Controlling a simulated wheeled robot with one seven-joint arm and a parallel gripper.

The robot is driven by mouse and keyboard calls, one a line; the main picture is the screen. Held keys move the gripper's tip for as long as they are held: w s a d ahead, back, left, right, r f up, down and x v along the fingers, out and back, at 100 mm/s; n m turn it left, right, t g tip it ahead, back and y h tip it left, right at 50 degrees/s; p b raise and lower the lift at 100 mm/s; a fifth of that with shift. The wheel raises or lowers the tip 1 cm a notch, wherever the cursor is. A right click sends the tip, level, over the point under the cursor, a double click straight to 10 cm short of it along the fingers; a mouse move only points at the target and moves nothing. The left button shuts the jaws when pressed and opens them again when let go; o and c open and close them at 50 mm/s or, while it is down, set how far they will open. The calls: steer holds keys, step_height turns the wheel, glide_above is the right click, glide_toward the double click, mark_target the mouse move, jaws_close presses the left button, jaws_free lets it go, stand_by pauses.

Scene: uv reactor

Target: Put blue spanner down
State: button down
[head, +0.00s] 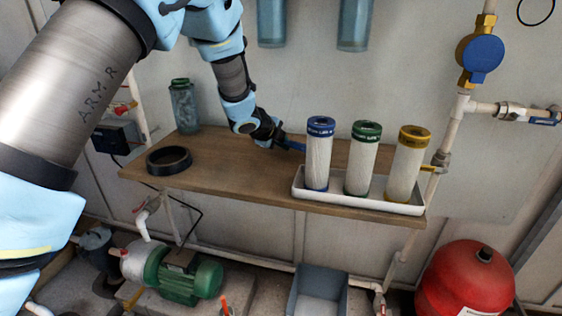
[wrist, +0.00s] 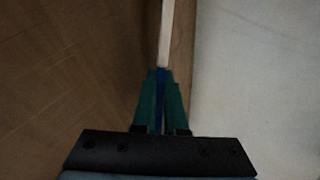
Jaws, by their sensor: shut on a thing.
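The blue spanner (head: 294,145) shows as a short blue piece sticking out from my gripper (head: 275,140) above the back of the wooden shelf (head: 235,176). Its far end is hidden behind the blue-capped filter. In the wrist view, the green fingers of my gripper (wrist: 161,76) are shut on the spanner (wrist: 159,105), a thin blue strip between them. I cannot tell whether the spanner touches the shelf.
A white tray (head: 357,200) on the shelf's right holds blue-capped (head: 318,160), green-capped (head: 361,162) and yellow-capped (head: 406,162) filters. A black ring (head: 169,160) and a jar (head: 184,108) are at left. The shelf's middle front is clear. The wall is close behind.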

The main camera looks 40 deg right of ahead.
steer(key=c, duration=1.1)
jaws_free()
steer(key=shift+c, duration=0.2)
steer(key=shift+v, duration=4.05)
steer(key=shift+r, duration=0.1)
step_height(320, 180, up, 8)
steer(key=a+p, duration=0.2)
steer(key=p, duration=0.4)
steer(key=shift+s, duration=0.3)
